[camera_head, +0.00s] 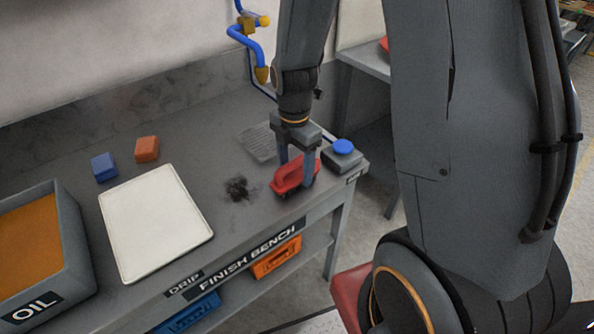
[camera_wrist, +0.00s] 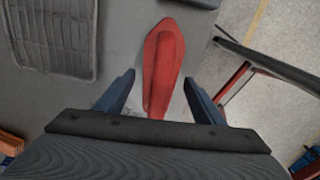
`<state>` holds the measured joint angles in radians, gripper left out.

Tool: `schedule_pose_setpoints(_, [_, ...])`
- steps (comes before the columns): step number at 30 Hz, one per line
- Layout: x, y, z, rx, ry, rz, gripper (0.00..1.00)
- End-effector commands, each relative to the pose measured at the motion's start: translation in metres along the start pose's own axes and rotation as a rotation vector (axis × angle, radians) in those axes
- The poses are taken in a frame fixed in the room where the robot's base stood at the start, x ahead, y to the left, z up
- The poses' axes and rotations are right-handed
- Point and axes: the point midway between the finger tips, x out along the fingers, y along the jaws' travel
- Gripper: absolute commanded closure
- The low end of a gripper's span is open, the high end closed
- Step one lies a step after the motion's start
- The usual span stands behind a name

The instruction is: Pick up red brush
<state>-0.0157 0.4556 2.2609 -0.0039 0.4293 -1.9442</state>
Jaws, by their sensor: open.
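The red brush (camera_head: 289,178) lies on the grey bench top near its front right corner, in the head view. My gripper (camera_head: 297,176) points down over it, with its two blue-grey fingers apart. One finger shows on each side of the brush. In the wrist view the brush (camera_wrist: 164,62) lies lengthwise between the open fingers (camera_wrist: 160,95), and its near end is hidden behind the gripper body. Whether the fingers touch the brush cannot be told.
A blue-topped button box (camera_head: 342,157) stands close right of the brush. Dark debris (camera_head: 238,188) and a grey mat (camera_head: 258,143) lie to the left. A white tray (camera_head: 153,220), blue block (camera_head: 104,167), orange block (camera_head: 147,149) and oil bin (camera_head: 62,252) are farther left.

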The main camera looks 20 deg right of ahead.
Motion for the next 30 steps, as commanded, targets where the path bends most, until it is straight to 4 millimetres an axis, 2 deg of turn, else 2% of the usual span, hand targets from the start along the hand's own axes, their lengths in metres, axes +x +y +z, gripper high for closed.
schedule_pose_setpoints(7, [0.024,0.0,0.0,0.0,0.001,-0.002,0.37])
schedule_pose_setpoints(16, [0.027,0.0,0.0,0.0,0.0,0.0,0.37])
schedule_pose_setpoints(17, [0.027,0.0,0.0,0.0,0.0,0.0,0.39])
schedule_pose_setpoints(24, [0.027,0.0,0.0,0.001,0.0,0.0,0.8])
schedule_pose_setpoints(30, [0.027,0.0,0.0,0.0,0.0,0.0,0.8])
